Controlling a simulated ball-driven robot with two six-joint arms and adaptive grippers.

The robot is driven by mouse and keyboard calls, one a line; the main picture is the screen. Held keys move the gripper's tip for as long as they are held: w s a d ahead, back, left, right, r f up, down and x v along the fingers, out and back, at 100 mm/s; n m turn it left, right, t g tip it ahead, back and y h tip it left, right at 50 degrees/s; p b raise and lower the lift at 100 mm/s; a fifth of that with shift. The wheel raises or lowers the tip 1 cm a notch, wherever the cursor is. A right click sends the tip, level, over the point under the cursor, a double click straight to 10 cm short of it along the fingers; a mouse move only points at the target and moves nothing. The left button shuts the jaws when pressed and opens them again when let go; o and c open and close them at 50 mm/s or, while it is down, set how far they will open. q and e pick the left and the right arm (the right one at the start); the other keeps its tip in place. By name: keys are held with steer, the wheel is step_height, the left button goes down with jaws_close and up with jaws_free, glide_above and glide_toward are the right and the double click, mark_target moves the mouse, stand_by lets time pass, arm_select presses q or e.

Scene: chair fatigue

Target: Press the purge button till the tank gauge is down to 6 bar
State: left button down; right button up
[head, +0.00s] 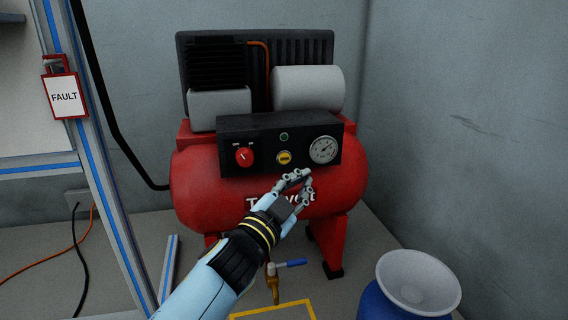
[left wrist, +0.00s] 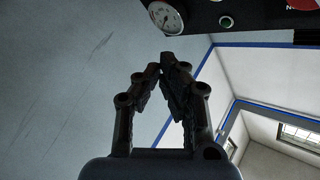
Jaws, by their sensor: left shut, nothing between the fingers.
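The black control panel (head: 222,166) on the red compressor tank (head: 200,195) carries a round white gauge (head: 323,149), a yellow button (head: 284,157) and a small green round light or button (head: 284,136). I cannot read a label naming the purge button, and the gauge reading is too small to tell. My left gripper (head: 303,174) is shut and empty, just below the panel, under and right of the yellow button. My right gripper is not in view.
A red rotary knob (head: 244,156) sits at the panel's left. A brass valve with a blue lever (head: 290,263) hangs under the tank. A blue drum with a white funnel (head: 418,282) stands front right. A FAULT tag (head: 64,97) hangs on the frame at left.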

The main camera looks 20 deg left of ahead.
mark_target(284, 158)
arm_select(q)
steer(key=shift+w, duration=0.1)
steer(key=shift+w+a+b, duration=0.3)
steer(key=shift+w+a, duration=0.5)
steer(key=shift+w, duration=0.4)
steer(key=shift+w+a+b, duration=0.35)
steer(key=shift+w+a, duration=0.5)
steer(key=shift+w, duration=0.3)
steer(key=shift+w+a+b, duration=0.3)
steer(key=shift+w+a, duration=0.5)
steer(key=shift+w, duration=0.4)
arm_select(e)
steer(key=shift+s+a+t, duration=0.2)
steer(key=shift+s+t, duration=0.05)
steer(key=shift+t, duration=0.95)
arm_select(q)
steer(key=shift+w, duration=0.1)
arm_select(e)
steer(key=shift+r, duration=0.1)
arm_select(q)
steer(key=shift+w+a, duration=0.25)
